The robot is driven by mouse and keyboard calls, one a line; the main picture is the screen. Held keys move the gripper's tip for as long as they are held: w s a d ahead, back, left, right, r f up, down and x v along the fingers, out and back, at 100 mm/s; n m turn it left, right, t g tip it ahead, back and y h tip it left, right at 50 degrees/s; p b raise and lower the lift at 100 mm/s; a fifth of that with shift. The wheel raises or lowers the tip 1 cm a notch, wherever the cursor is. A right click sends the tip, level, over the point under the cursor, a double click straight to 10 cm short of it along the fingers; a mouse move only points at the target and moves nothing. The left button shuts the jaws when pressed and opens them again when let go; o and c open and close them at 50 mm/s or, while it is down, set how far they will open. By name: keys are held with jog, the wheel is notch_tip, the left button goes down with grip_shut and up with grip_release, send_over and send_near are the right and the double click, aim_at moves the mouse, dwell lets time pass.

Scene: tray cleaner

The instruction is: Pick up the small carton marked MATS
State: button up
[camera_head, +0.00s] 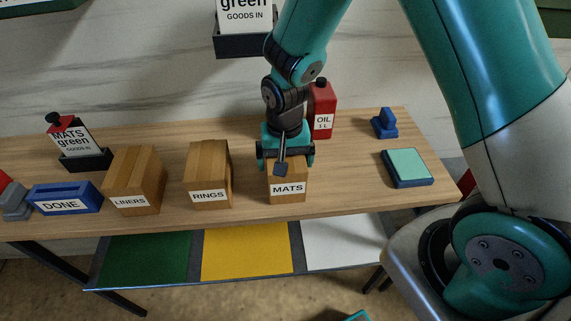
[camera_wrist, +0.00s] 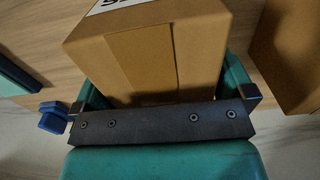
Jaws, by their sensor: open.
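The small carton marked MATS (camera_head: 287,190) stands upright on the wooden table, right of the RINGS carton. My gripper (camera_head: 284,168) is over it, reaching down from above and behind. In the wrist view the brown carton (camera_wrist: 150,55) fills the middle, with its taped top seam and part of its white label showing. The open gripper's fingers (camera_wrist: 163,100) show at either side of the carton's near part. I cannot tell whether they touch it. The arm hides the back of the carton's top in the head view.
The RINGS carton (camera_head: 209,175) and LINERS carton (camera_head: 135,182) stand to the left, with the blue DONE bin (camera_head: 66,198) beyond. A red OIL can (camera_head: 322,112) stands behind. A teal-topped pad (camera_head: 407,168) and blue stamp-like object (camera_head: 384,124) are at right. Bare table separates the cartons.

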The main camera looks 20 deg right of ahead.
jog(key=shift+f, duration=0.2)
jog(key=c, duration=1)
jog(key=shift+o, duration=0.2)
